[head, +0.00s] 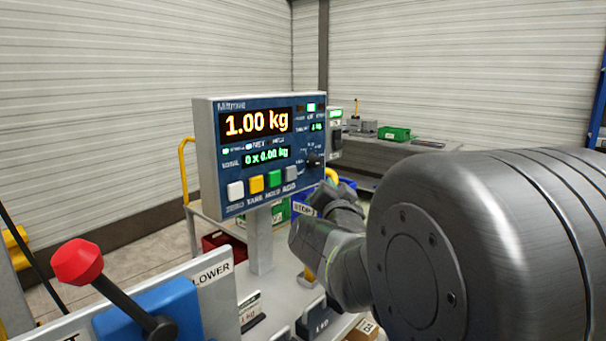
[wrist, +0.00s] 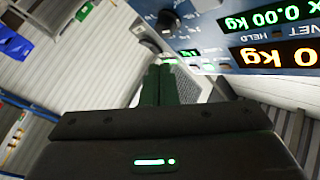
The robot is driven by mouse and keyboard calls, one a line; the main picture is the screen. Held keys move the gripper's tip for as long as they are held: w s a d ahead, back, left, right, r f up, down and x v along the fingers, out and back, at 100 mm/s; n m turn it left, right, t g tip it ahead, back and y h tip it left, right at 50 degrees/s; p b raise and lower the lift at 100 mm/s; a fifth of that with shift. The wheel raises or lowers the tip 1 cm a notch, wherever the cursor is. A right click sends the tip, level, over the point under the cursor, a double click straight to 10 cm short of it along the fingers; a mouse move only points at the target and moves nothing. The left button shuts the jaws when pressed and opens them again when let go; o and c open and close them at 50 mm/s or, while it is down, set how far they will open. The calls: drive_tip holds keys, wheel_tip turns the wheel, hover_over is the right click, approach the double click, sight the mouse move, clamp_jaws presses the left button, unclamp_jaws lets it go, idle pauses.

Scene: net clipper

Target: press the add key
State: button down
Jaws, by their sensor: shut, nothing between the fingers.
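The grey add key (head: 291,174) is the rightmost of the keys in the bottom row of the blue indicator panel (head: 226,162). White, yellow and green keys sit to its left. The panel reads 1.00 kg, with a total of 0 x 0.00 kg. My gripper (wrist: 160,75) shows in the wrist view with its two dark fingers together and nothing between them. The add key cannot be made out in that view. In the head view my arm is to the right of and below the panel, and the fingertips cannot be made out clearly.
A dark knob (head: 313,159) stands out from the panel right of the keys; it also shows in the wrist view (wrist: 167,21). A red-knobbed lever (head: 78,262) is at front left. A bench with a green bin (head: 394,134) stands behind.

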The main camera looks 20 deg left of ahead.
drive_tip(key=p, duration=0.4)
approach(297, 172)
drive_tip(key=shift+w+d+x, duration=0.1)
drive_tip(key=shift+d+x, duration=0.05)
drive_tip(key=shift+x, duration=0.7)
drive_tip(key=shift+w+d+x, duration=0.1)
drive_tip(key=shift+d+x, duration=0.1)
drive_tip(key=shift+x, duration=0.6)
drive_tip(key=shift+d+x, duration=0.15)
drive_tip(key=shift+x, duration=0.7)
drive_tip(key=shift+a+r, duration=0.1)
drive_tip(key=shift+a, duration=0.05)
drive_tip(key=shift+w+a, duration=0.15)
drive_tip(key=shift+a, duration=0.1)
drive_tip(key=shift+w+a, duration=0.1)
drive_tip(key=shift+a, duration=0.25)
idle(0.5)
idle(0.3)
drive_tip(key=shift+s+d+b, duration=0.25)
drive_tip(key=shift+d+b, duration=0.2)
drive_tip(key=shift+d, duration=0.3)
